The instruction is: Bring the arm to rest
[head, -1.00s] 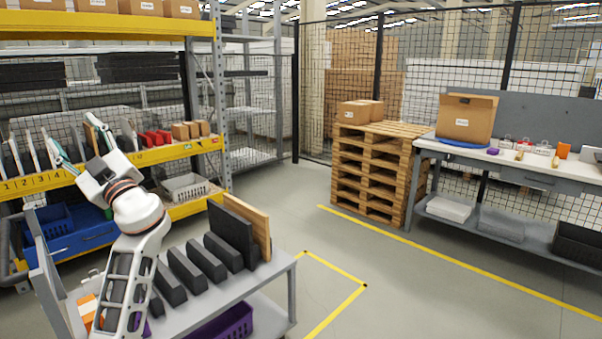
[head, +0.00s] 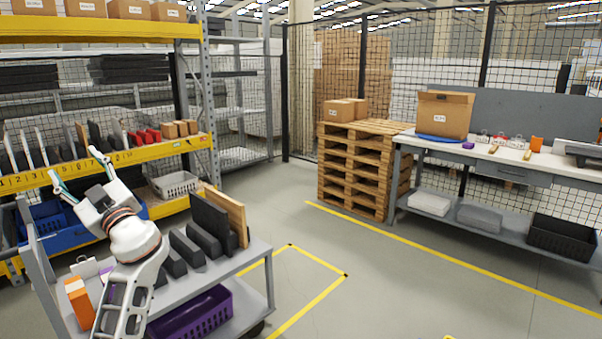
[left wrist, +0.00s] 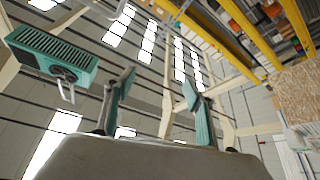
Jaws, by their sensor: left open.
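My left gripper (head: 76,170) is open and empty in the head view. It is raised above the left end of the grey cart, in front of the yellow shelf, with its fingers pointing up and to the left. In the left wrist view its two teal fingers (left wrist: 160,100) stand wide apart with nothing between them, and the camera faces up toward the ceiling. My right gripper is not in view.
The grey cart (head: 205,275) holds black blocks and boards, with a purple crate (head: 190,318) below. The yellow shelf (head: 165,149) stands close behind the arm. Stacked pallets (head: 350,170) and a workbench (head: 480,155) stand right. Floor between is clear.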

